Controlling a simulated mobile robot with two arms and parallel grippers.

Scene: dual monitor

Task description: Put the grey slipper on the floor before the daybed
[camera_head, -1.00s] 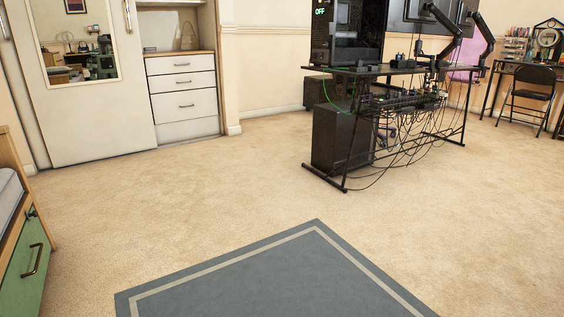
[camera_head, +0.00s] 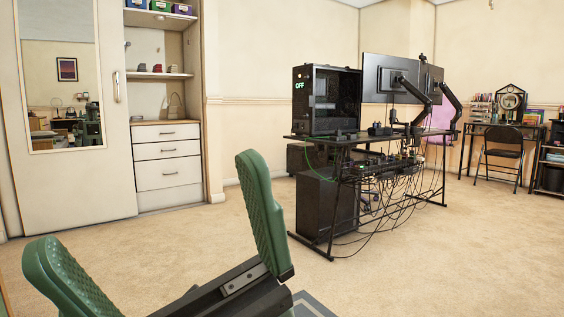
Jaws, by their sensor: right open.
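My right gripper (camera_head: 148,205) is raised in the lower left of the head view, with its two green ribbed fingers spread wide. It is open and empty, with only cupboard and carpet behind the gap. My left gripper is not in view. No grey slipper can be made out for certain. Small dark and reddish items (camera_head: 157,68) on a cupboard shelf are too small to identify. No daybed can be made out now.
A desk (camera_head: 345,138) with a PC tower, monitors and hanging cables stands right of centre. A white drawer unit (camera_head: 168,163) and a mirrored door (camera_head: 65,95) are at the left. A chair (camera_head: 502,152) stands far right. The carpet (camera_head: 430,265) at front right is clear.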

